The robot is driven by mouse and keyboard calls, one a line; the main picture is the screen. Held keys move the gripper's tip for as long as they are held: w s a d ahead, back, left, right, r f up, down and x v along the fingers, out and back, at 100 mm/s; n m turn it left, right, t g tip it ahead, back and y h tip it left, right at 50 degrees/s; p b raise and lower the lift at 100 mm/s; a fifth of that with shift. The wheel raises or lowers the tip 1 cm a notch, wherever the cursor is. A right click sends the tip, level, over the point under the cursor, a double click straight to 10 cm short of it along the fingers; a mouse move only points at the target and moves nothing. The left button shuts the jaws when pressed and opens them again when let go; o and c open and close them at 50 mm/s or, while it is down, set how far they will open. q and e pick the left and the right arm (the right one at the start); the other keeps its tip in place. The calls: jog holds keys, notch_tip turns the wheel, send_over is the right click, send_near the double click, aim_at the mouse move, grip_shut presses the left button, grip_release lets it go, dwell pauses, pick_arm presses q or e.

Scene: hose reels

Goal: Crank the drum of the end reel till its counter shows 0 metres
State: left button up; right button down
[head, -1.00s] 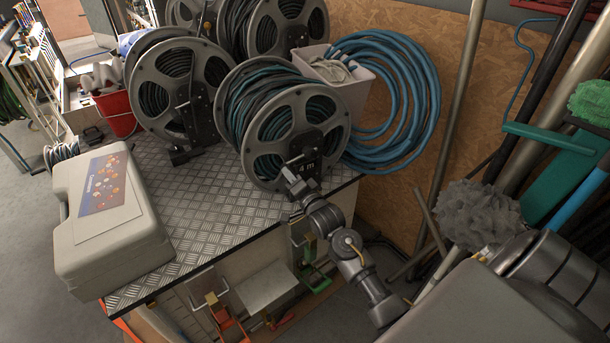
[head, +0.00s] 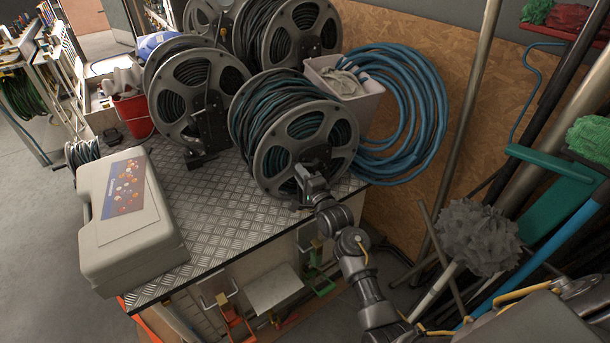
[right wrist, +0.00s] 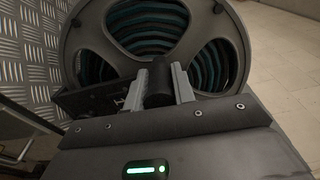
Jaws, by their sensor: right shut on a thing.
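The end reel (head: 270,112), the nearest one, stands at the bench's front right corner, with dark and teal hose on its grey drum. Its flange also fills the upper right wrist view (right wrist: 232,45). My right gripper (head: 306,178) is at the lower front of this reel. In the right wrist view its two fingers (right wrist: 158,88) are closed on a dark crank knob (right wrist: 159,80) in front of the flange. The counter is hidden behind my gripper in the head view, so its number cannot be read now. My left gripper is out of view.
Other hose reels (head: 196,95) stand behind and left on the metal-topped bench (head: 222,205). A beige case (head: 130,215) lies at the bench's left. A white bin (head: 350,98) and a blue hose coil (head: 425,115) are close behind the end reel. Poles and a grey mop (head: 478,238) stand right.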

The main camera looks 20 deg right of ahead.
jog(key=shift+d+r+p, duration=0.25)
jog(key=shift+r+p, duration=0.05)
jog(key=shift+r, duration=0.2)
jog(key=c, duration=1.2)
grip_release()
jog(key=shift+o, duration=0.2)
jog(key=s+d+b, duration=0.1)
jog(key=s+b, duration=0.1)
jog(key=s, duration=0.8)
jog(key=shift+s, duration=0.35)
